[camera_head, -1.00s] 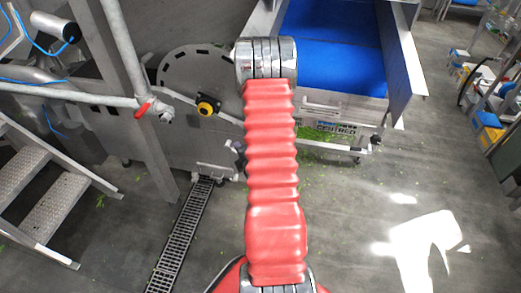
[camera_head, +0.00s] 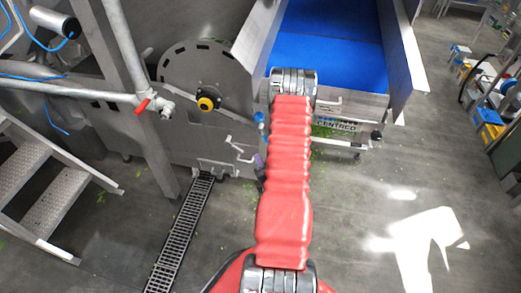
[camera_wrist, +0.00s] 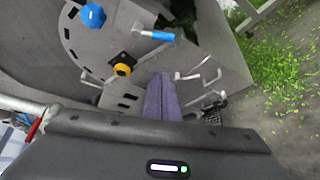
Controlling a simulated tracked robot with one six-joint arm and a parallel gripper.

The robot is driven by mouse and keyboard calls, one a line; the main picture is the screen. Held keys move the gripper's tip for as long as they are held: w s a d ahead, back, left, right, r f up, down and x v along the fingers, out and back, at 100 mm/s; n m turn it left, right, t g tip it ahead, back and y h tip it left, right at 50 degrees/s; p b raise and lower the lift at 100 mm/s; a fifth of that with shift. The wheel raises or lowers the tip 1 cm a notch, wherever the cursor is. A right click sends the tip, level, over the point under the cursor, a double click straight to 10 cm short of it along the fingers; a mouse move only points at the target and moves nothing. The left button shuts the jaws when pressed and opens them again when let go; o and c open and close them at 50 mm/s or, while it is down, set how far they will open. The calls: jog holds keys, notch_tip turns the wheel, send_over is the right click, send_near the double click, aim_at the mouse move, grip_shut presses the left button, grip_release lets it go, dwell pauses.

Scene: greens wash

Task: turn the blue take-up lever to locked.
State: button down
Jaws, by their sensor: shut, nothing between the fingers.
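A short blue cylindrical grip (camera_wrist: 162,35) on a metal arm, which looks like the take-up lever, stands out from the grey machine side in the wrist view. A small blue part (camera_head: 260,117) shows just left of my arm in the head view. My gripper (camera_wrist: 163,78) has purple fingers, shut and empty, below the blue grip in the picture and apart from it. In the head view the gripper (camera_head: 259,161) is mostly behind my red arm. Any locked marking cannot be made out.
A yellow-and-black knob (camera_wrist: 121,68) and a faceted blue knob (camera_wrist: 92,14) are on the machine. Bent metal handles (camera_wrist: 199,76) stick out right of my fingers. A blue conveyor belt (camera_head: 325,45) lies behind my arm. Steps (camera_head: 45,190) stand at left; open floor lies right.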

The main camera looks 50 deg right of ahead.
jog(key=w+d, duration=0.4)
jog(key=d, duration=0.4)
jog(key=shift+w+f, duration=0.2)
jog(key=shift+w, duration=0.1)
dwell(0.3)
